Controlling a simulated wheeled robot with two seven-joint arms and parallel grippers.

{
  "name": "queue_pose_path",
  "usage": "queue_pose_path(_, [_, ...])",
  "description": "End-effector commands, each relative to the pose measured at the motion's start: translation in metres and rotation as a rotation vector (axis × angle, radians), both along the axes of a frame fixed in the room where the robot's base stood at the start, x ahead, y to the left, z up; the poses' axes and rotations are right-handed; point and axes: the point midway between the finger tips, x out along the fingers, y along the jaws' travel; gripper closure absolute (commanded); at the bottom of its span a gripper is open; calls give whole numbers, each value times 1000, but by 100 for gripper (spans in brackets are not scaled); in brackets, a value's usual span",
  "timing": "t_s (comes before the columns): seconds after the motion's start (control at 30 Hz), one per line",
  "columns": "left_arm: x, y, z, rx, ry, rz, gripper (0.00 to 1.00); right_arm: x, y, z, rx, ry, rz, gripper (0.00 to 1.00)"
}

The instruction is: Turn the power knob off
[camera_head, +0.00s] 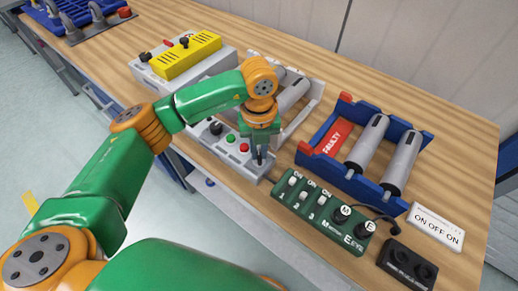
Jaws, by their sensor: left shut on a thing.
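A grey control panel (226,158) stands near the front edge of the wooden bench. It carries a black knob (215,128) at its left, a green button (231,138) and a red button (244,148). My left gripper (260,161) points down at the panel's right end and is shut on a dark knob there, which its fingers mostly hide. I cannot tell which way this knob is turned. My right gripper is not in view.
Right of the panel is a green switch box (317,227) with toggles and black knobs. Behind it sits a blue rack (367,183) with grey cylinders and a red "FAULTY" label. A yellow-topped unit (186,56) stands at the back left. A black socket block (407,265) is at right.

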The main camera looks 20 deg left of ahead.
Motion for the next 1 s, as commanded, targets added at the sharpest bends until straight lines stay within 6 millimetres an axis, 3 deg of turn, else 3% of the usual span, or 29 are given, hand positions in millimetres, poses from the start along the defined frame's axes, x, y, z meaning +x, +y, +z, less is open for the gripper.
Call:
queue_pose_path(0.3, [1,0,1,0,-4,4,100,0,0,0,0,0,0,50])
queue_pose_path(0.33, [1,0,1,0,-4,4,84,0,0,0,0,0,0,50])
queue_pose_path(0.43, [1,0,1,0,-4,4,57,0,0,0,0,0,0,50])
queue_pose_path(0.77, [1,0,4,-2,-3,2,56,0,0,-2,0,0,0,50])
queue_pose_path(1.0, [1,0,51,-1,-7,3,56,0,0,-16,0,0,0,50])
